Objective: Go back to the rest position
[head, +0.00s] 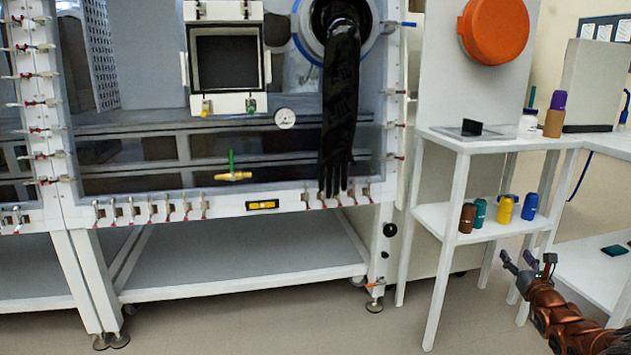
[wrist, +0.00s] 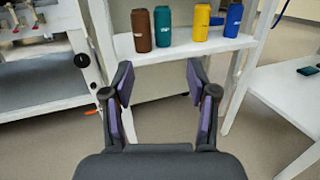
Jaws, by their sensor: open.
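My gripper (head: 529,268) is at the lower right in the head view, in front of the white shelf stand. In the wrist view my gripper (wrist: 160,88) has its two fingers spread apart with nothing between them. Beyond the fingers, on the lower shelf (wrist: 180,52), stand a brown bottle (wrist: 141,30), a teal bottle (wrist: 163,27), a yellow bottle (wrist: 201,22) and a blue bottle (wrist: 233,20). The fingers are apart from the bottles and the shelf.
The glovebox (head: 300,195) with a hanging black glove (head: 340,110) fills the left and middle. A white table (head: 590,270) is at the right. Floor (head: 270,325) in front is clear.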

